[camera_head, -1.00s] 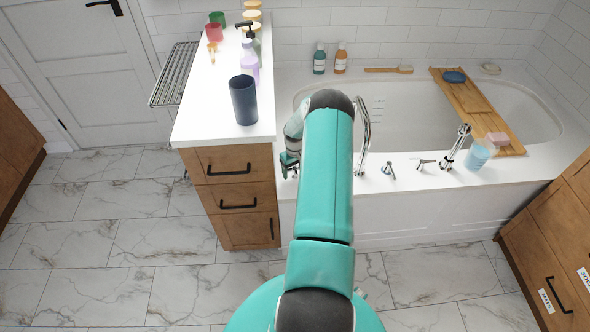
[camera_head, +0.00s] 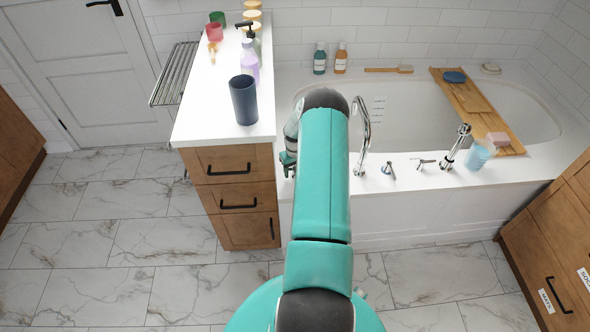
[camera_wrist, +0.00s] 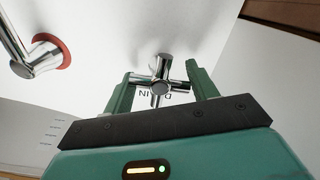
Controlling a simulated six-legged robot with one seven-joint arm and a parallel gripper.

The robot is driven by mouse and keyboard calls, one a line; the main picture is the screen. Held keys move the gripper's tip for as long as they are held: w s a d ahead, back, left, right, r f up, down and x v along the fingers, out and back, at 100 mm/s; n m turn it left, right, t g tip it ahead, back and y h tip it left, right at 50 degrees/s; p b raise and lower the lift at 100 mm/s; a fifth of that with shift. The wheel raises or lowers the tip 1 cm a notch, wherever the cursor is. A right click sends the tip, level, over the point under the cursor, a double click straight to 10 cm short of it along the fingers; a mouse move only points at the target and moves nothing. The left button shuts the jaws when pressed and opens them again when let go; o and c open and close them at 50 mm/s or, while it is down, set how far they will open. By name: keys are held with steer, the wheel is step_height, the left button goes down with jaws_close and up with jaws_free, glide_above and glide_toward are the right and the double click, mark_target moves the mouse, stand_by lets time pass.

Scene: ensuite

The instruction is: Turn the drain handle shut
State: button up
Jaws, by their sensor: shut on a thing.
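The drain handle (camera_wrist: 160,84) is a chrome cross-shaped tap handle on the white tub deck, above a printed label that reads upside down, partly hidden, as "DRAIN". My gripper (camera_wrist: 163,80) has its two green fingers on either side of the handle in the wrist view, shut on its cross arms. In the head view my arm covers the drain handle, and only a small part of my gripper (camera_head: 288,163) shows left of the arm, by the tub's near left edge.
A wooden cabinet (camera_head: 232,190) with a white top and a dark cup (camera_head: 243,100) stands left of my arm.

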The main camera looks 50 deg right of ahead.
steer(key=o, duration=0.8)
steer(key=shift+o, duration=0.2)
step_height(320, 180, up, 14)
steer(key=shift+f, duration=0.1)
